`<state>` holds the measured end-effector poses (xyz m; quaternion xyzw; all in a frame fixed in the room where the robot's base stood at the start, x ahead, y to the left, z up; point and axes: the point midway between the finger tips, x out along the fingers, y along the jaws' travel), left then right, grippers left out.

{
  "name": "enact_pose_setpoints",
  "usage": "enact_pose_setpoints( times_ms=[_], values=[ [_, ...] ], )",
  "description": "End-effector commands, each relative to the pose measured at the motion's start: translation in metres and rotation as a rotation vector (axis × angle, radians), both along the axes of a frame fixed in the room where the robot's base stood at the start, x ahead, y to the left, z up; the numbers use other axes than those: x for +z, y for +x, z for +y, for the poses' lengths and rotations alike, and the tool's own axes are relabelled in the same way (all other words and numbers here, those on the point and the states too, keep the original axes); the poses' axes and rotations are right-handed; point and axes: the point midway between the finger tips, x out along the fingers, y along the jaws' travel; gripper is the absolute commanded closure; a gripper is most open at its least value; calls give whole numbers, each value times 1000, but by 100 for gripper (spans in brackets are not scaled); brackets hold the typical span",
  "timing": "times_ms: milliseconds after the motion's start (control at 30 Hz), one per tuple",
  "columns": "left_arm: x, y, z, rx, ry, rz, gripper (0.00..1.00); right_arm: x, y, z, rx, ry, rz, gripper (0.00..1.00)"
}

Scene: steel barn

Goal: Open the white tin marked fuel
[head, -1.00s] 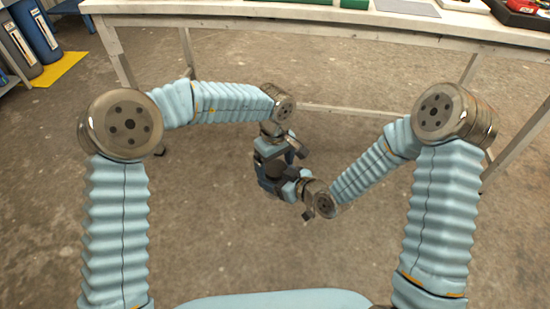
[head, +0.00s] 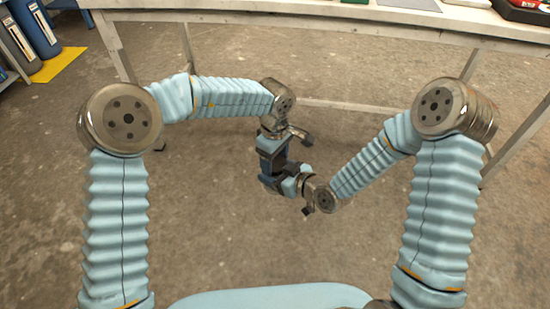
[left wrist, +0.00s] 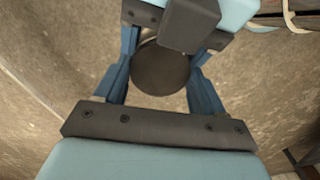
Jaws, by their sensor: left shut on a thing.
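My left gripper (head: 272,150) meets my right gripper (head: 291,184) in mid-air over the floor, at the picture's middle. In the left wrist view, the left gripper's blue fingers (left wrist: 162,82) are on either side of a round, dark grey metal end, which I take to be the tin (left wrist: 160,72). The left gripper is shut on it. No white side or fuel marking shows. My right gripper's dark body covers part of the round end at the top. I cannot tell whether its jaws are open or shut.
A white-topped workbench (head: 330,18) stands ahead, with a green item, a grey sheet and a red-and-black tray on it. Blue and grey cylinders (head: 32,33) stand at the far left by a yellow mat (head: 60,63). The concrete floor around the grippers is clear.

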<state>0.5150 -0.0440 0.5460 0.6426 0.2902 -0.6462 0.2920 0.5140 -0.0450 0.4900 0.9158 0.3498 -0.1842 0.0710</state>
Motion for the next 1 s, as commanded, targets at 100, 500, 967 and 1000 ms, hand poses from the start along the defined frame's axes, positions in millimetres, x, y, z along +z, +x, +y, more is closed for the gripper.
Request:
enact_pose_setpoints(
  times_ms=[100, 500, 967, 1000],
  values=[
    [0, 0, 0, -1, 0, 0, 67, 1, 0, 0, -1, 0, -1, 100],
    [0, 0, 0, -3, 0, 0, 5, 1, 0, 0, 0, 1, -1, 100],
    [45, 1, 0, -3, -1, -1, 10, 1, 0, 0, 0, 1, -2, 100],
    [46, 0, 0, -10, 0, 1, 10, 1, 0, 0, 0, 1, -2, 100]
  ],
)
